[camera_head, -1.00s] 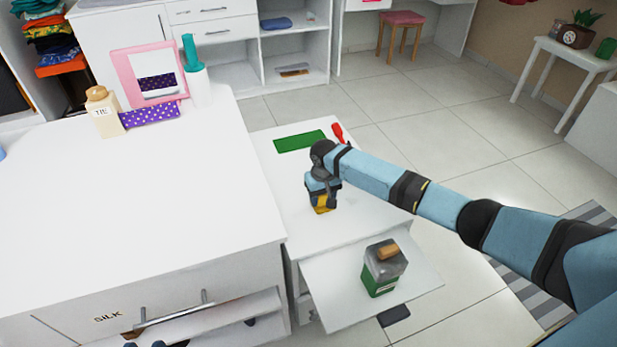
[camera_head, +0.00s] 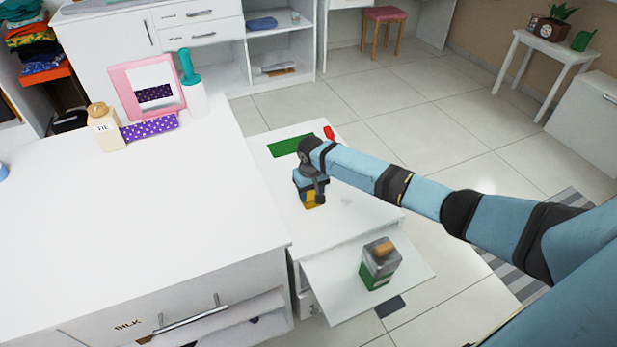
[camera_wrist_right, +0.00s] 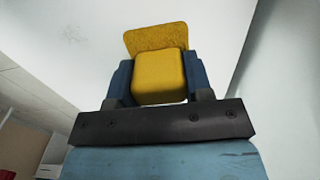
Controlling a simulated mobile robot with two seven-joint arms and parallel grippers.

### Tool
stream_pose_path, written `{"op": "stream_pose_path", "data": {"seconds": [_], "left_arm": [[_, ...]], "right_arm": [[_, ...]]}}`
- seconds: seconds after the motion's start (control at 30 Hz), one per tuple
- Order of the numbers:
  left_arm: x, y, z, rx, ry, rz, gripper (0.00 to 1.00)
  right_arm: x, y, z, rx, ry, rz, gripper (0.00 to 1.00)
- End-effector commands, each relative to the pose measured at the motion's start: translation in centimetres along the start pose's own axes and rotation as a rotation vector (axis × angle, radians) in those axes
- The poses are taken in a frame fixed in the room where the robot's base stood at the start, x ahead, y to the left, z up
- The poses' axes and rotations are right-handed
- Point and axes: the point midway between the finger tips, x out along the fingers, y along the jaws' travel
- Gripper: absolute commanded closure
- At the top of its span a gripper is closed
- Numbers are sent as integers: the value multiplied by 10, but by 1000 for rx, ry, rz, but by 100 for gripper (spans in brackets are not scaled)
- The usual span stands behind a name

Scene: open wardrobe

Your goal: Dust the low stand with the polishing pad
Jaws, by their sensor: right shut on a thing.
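The low stand (camera_head: 357,215) is white and stands beside the larger white counter in the head view. My right gripper (camera_head: 312,198) is over its top, pointing down. It is shut on the yellow polishing pad (camera_head: 314,204). In the right wrist view the pad (camera_wrist_right: 158,75) sits between the two blue fingers of the gripper (camera_wrist_right: 158,82), its wide yellow face against or very near the white top. I cannot tell whether it touches. Faint grey smudges (camera_wrist_right: 72,33) show on the stand top in the wrist view. My left gripper is not in view.
A green flat piece (camera_head: 290,146) and a red item (camera_head: 329,132) lie at the stand's far end. The counter (camera_head: 120,220) borders the stand on the left; open floor lies right.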

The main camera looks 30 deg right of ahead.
Motion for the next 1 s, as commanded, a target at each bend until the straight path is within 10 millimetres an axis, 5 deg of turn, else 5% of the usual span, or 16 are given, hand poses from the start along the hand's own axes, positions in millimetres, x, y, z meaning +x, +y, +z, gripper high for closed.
{"op": "stream_pose_path", "data": {"seconds": [0.33,1.0], "left_arm": [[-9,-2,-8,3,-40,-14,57],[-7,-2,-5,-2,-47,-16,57]], "right_arm": [[-34,8,0,2,0,-1,73],[-35,10,-1,2,0,0,73]]}}
